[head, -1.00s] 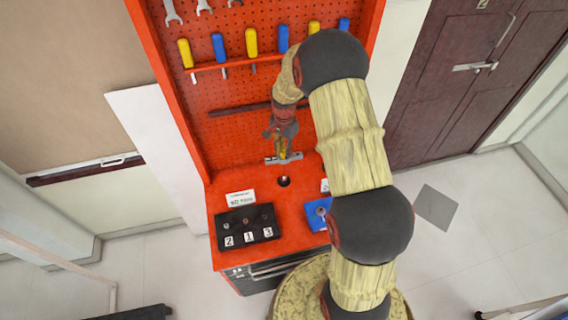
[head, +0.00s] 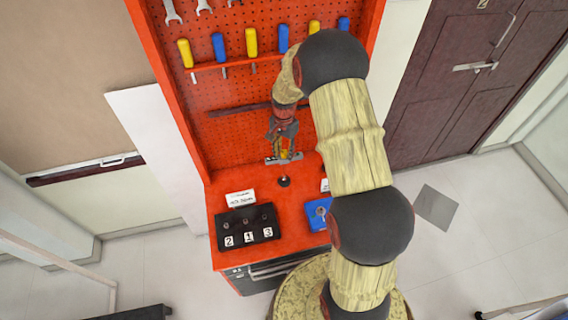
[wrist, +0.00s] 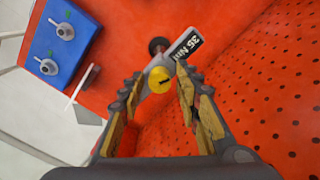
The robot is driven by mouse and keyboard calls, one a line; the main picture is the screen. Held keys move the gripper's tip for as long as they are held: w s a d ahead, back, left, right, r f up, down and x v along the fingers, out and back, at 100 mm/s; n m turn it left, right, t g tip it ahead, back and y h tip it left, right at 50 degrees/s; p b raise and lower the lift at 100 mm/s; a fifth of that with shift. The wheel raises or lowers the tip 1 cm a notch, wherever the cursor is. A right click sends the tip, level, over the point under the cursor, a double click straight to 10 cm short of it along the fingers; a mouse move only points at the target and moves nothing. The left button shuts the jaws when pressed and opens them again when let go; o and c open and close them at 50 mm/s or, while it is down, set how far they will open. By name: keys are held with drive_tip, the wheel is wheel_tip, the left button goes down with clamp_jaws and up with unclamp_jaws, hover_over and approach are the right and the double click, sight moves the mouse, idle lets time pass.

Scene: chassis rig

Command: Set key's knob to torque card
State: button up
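The torque key is a grey bar (wrist: 181,50) with a yellow knob (wrist: 160,80) and a black label reading "35 NM". In the head view the key (head: 272,160) is at the back of the red bench, below my gripper. My gripper (wrist: 161,84) is open, with one finger on each side of the yellow knob and visible gaps to it. It also shows in the head view (head: 284,150). A white card (head: 240,198) stands behind the black block; its print is too small to read. Another white card (head: 325,185) is partly hidden by my arm.
A black block (head: 232,220) with labels 2, 1 and 3 sits front left on the bench (head: 222,198). A blue block (wrist: 58,40) with two metal fittings is at the right, partly behind my arm. A dark round piece (wrist: 157,45) is beside the key. The pegboard (head: 240,90) rises behind.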

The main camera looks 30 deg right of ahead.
drive_tip(key=n, duration=0.9)
drive_tip(key=c, duration=0.3)
drive_tip(key=c, duration=0.4)
drive_tip(key=shift+c, duration=0.2)
